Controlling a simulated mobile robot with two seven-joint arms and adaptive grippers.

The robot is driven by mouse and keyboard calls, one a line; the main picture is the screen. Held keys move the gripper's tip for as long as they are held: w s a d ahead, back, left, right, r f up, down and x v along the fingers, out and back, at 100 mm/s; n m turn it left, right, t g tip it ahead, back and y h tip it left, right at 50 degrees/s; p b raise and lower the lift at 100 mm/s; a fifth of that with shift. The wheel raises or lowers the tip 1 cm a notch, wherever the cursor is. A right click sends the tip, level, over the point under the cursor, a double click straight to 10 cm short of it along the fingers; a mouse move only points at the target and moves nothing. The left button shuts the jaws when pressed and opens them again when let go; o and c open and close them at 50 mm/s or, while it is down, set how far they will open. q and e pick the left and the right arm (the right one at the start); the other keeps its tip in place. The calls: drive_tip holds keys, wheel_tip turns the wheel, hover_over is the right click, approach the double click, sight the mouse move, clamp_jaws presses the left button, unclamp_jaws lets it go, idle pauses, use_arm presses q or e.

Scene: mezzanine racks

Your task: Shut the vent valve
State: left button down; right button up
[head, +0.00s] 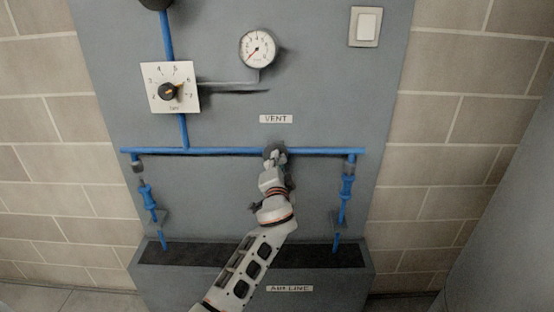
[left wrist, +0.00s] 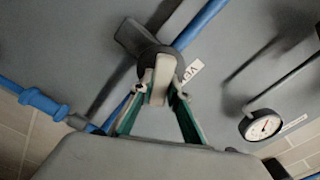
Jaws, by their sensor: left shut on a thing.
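The vent valve sits on the blue horizontal pipe (head: 225,151), just below the VENT label (head: 276,119). In the left wrist view its grey handle (left wrist: 134,38) shows, with one arm of it between my green-sided fingers. My left gripper (head: 277,160) reaches up to the valve from below, and in the left wrist view (left wrist: 160,88) its fingers are shut on the handle. In the head view the gripper hides most of the valve, so the handle's angle is hard to tell there. My right gripper is out of view.
A round gauge (head: 257,48) and a square dial (head: 172,87) are on the grey panel (head: 330,90) above, with a light switch (head: 365,27) at upper right. Blue hose fittings hang at both pipe ends (head: 347,188). A dark trough (head: 290,256) is below.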

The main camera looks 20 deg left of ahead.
use_arm(q)
drive_tip(key=shift+m, duration=1)
drive_tip(key=shift+f+m+p, duration=0.1)
drive_tip(key=shift+m+p, duration=0.5)
drive_tip(key=shift+m, duration=1.1)
drive_tip(key=shift+f, duration=0.1)
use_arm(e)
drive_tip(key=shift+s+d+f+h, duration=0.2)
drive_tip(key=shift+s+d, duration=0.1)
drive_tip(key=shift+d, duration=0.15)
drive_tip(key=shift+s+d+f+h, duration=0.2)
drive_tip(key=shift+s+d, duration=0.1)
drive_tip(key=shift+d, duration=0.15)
use_arm(q)
drive_tip(key=shift+m+p, duration=0.3)
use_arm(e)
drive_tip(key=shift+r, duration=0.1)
use_arm(q)
drive_tip(key=c, duration=1.9)
unclamp_jaws()
drive_tip(key=shift+d, duration=0.1)
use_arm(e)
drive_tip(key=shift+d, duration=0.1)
